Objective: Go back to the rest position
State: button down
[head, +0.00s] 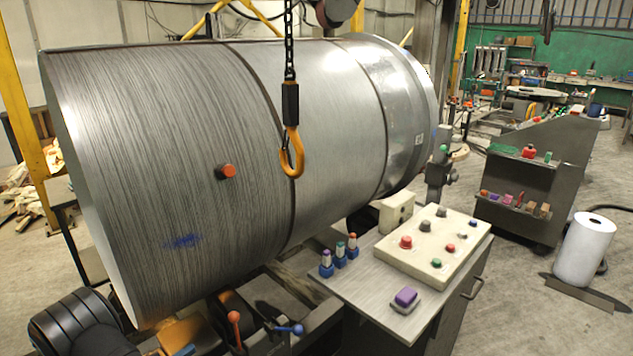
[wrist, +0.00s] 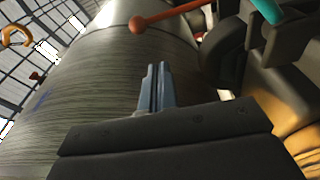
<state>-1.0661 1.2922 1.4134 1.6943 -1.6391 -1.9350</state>
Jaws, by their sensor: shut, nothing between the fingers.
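My gripper (wrist: 153,86) shows in the wrist view, its two grey fingers together and nothing between them. Behind the fingertips is the big brushed-metal cylinder (wrist: 115,70), which fills much of that view. A lever with an orange-red ball (wrist: 138,24) is just beyond the fingertips in the picture; I cannot tell the gap. In the head view the cylinder (head: 190,120) lies on its side, and I cannot make out my gripper there.
An orange hook (head: 291,152) hangs before the cylinder. Red (head: 234,317) and blue (head: 297,329) levers stand below it.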

jog(key=shift+s, duration=0.1)
jog(key=s+f+m, duration=0.2)
jog(key=s+m, duration=0.3)
jog(key=s, duration=0.7)
jog(key=w+d+r+n, duration=0.2)
jog(key=w, duration=0.8)
jog(key=w+a+n, duration=0.4)
jog(key=w+a, duration=0.1)
jog(key=w, duration=0.1)
jog(key=v, duration=1)
